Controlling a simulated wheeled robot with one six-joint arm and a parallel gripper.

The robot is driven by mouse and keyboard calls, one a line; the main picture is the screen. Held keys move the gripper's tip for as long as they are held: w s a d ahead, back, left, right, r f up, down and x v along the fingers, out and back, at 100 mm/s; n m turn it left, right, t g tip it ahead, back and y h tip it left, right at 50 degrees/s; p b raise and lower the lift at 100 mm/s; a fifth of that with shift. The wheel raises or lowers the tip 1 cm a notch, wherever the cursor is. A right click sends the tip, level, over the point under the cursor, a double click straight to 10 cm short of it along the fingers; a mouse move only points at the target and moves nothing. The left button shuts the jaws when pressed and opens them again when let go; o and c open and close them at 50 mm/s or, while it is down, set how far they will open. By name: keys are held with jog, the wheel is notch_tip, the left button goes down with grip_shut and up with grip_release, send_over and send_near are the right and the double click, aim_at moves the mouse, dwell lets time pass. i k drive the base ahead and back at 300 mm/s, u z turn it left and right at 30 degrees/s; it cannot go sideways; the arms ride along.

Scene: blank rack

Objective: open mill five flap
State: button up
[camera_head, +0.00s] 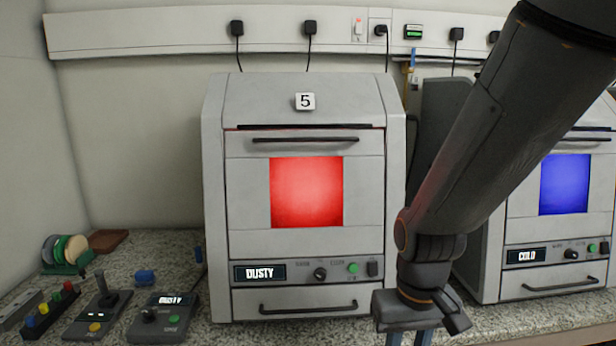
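The mill marked 5 (215,190) stands on the counter in the middle, a light grey box with a "5" label (305,101) on top. Its flap (249,190) is shut, with a dark bar handle (305,140) along the upper edge and a glowing red window (306,192). Below are a "DUSTY" display (260,273), a knob, a green button and a lower drawer handle (309,308). My gripper (423,338) points down in front of the counter, right of the mill and apart from its flap handle. Its fingertips are cut off by the bottom edge.
A second machine (490,262) with a blue window and "COLD" display stands at right, partly behind my arm. Control boxes (165,318), a joystick (105,300) and a disc rack (66,255) sit at left. A socket rail (180,35) runs along the wall.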

aim_at(318, 206)
jog(key=z, duration=1.8)
jog(key=k, duration=0.6)
jog(key=u, duration=1.25)
